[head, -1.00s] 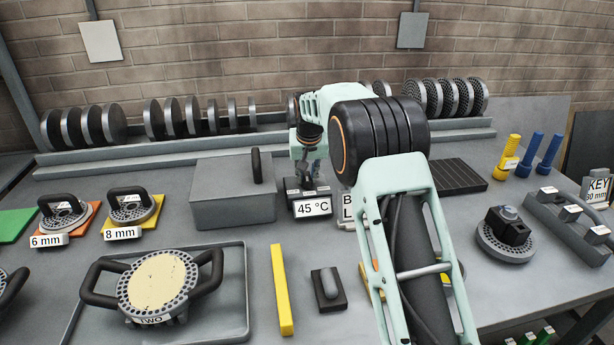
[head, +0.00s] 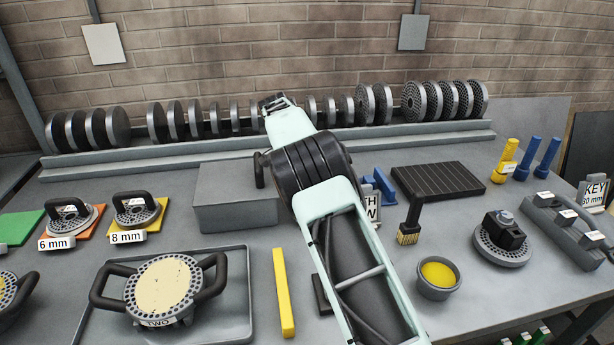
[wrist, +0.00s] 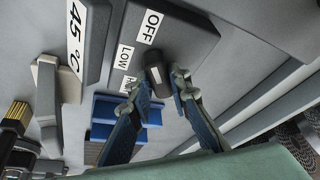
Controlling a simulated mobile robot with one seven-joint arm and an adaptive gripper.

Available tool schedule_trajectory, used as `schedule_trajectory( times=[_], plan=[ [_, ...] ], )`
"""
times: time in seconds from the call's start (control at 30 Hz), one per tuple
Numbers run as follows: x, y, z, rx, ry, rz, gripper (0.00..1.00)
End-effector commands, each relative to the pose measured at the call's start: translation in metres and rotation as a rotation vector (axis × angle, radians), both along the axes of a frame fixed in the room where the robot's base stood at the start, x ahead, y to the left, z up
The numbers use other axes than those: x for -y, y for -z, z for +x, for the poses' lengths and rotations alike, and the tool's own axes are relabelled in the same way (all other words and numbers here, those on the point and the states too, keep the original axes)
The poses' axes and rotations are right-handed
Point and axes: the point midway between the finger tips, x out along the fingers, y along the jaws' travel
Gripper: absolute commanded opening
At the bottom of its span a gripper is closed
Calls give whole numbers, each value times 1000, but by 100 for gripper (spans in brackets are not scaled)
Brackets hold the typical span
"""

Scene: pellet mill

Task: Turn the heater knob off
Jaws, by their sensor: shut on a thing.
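The heater knob (wrist: 160,82) is a short black piece with a small white mark, in the wrist view. It stands on a dark grey plate (wrist: 195,38) with the labels OFF, LOW and a third, partly hidden one. My gripper (wrist: 160,78) has its two fingers on either side of the knob and is shut on it. I cannot tell which label the white mark points to. In the head view my arm hides the knob, the plate and my gripper.
A 45 °C sign (wrist: 76,40) stands close to the plate. A blue stand (wrist: 125,108) is near my fingers. In the head view, a grey box (head: 235,200) is left of my arm; a brush (head: 410,225) and a bowl (head: 438,278) are right of it. Discs line the back rack.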

Motion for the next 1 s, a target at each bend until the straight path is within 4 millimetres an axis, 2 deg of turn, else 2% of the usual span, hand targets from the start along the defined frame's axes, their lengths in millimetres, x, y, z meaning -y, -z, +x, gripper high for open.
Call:
schedule_trajectory(
  times=[0.3, 0.8, 0.83, 1.0],
  plan=[
    [-1, -1, 1, 1, 105, 1, 0],
    [-1, -1, 1, 1, 121, 3, 0],
    [-1, -1, 1, 1, 121, 3, 19],
    [-1, 0, 1, 1, 120, 2, 35]
  ],
)
